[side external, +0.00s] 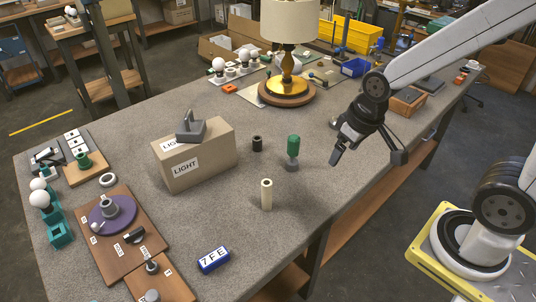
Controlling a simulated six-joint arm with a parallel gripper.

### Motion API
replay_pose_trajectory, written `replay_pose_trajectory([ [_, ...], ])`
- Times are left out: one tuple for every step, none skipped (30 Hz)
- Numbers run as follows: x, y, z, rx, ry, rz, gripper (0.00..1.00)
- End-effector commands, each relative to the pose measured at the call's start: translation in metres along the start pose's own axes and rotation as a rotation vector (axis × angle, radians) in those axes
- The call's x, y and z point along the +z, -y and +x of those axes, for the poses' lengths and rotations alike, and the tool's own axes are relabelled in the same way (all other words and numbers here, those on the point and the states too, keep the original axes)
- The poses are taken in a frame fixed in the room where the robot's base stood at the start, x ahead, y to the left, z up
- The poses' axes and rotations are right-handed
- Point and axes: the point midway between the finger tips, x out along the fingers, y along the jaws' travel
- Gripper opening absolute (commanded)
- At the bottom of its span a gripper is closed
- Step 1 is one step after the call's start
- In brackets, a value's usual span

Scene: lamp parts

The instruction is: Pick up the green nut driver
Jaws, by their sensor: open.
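A green-topped tool (293,147), which looks like the green nut driver, stands upright on the grey table. Its lower end meets a small grey base (292,165). My gripper (366,160) is to the right of it, above the table near its front edge. The gripper is open and empty, with its fingers spread apart and pointing down. It does not touch the green tool.
A cardboard box marked LIGHT (195,158) stands left of the tool with a grey part on top. A cream cylinder (266,195) and a dark cylinder (257,143) stand nearby. A lamp (290,60) stands behind. A blue 7FE block (214,260) lies in front.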

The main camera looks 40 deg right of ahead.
Motion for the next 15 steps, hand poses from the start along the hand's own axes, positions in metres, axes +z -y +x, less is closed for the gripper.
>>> replay_pose_trajectory([
  [-0.002,0.000,-0.005,0.000,-0.004,0.000,0.93],
  [-0.002,0.000,-0.007,0.000,-0.003,0.000,0.93],
  [-0.003,0.000,-0.010,0.000,-0.005,0.000,0.93],
  [-0.004,0.000,-0.013,0.000,-0.004,0.000,0.93],
  [-0.004,0.000,-0.015,0.000,-0.003,0.000,0.93],
  [-0.004,0.000,-0.016,-0.002,0.000,0.008,0.93],
  [-0.004,-0.001,-0.014,-0.008,0.011,0.033,0.93],
  [-0.004,-0.001,-0.013,-0.013,0.019,0.052,0.93],
  [-0.005,-0.001,-0.013,-0.019,0.027,0.077,0.93],
  [-0.005,-0.002,-0.012,-0.024,0.033,0.096,0.93],
  [-0.005,-0.002,-0.012,-0.029,0.039,0.115,0.93],
  [-0.006,-0.002,-0.011,-0.037,0.049,0.147,0.93],
  [-0.006,-0.003,-0.010,-0.043,0.057,0.170,0.93],
  [-0.007,-0.003,-0.009,-0.049,0.066,0.192,0.93],
  [-0.007,-0.003,-0.008,-0.057,0.076,0.222,0.93],
])
